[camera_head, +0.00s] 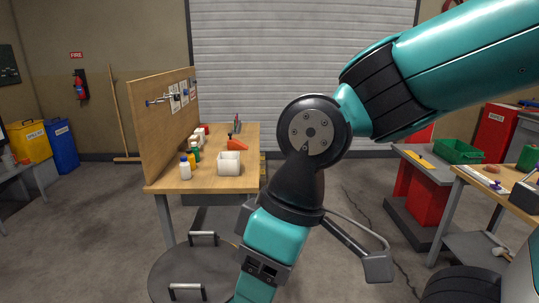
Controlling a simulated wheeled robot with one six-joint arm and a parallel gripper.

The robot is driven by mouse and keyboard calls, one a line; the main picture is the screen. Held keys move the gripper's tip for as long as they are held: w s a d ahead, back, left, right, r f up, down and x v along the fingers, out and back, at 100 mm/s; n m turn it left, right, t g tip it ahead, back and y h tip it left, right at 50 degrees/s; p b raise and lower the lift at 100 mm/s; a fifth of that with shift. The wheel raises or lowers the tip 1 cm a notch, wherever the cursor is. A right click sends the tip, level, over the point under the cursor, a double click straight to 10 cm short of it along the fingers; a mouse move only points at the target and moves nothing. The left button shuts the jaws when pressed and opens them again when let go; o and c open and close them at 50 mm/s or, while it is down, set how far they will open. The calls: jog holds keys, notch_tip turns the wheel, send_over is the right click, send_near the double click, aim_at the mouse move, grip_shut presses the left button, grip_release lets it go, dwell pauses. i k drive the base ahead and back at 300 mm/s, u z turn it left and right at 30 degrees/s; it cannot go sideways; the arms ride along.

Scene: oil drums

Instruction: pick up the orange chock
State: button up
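A small orange wedge-like thing (236,144) lies on the wooden workbench, just behind a white open container (229,163) that hides its lower part. It matches the orange chock in colour, but it is too small to be certain. My teal and black arm crosses the middle and right of the view, in front of the workbench's right side. The arm runs out at the bottom edge, and my gripper's fingers do not show.
Small bottles (185,169) stand left of the container on the workbench (207,184), below an upright tool board (158,125). A table with a green crate (458,151) is at right. Floor (100,230) at left is clear.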

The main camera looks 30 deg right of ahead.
aim_at(232, 144)
jog(key=z, duration=1.45)
jog(key=i, duration=3.45)
jog(key=u, duration=2.75)
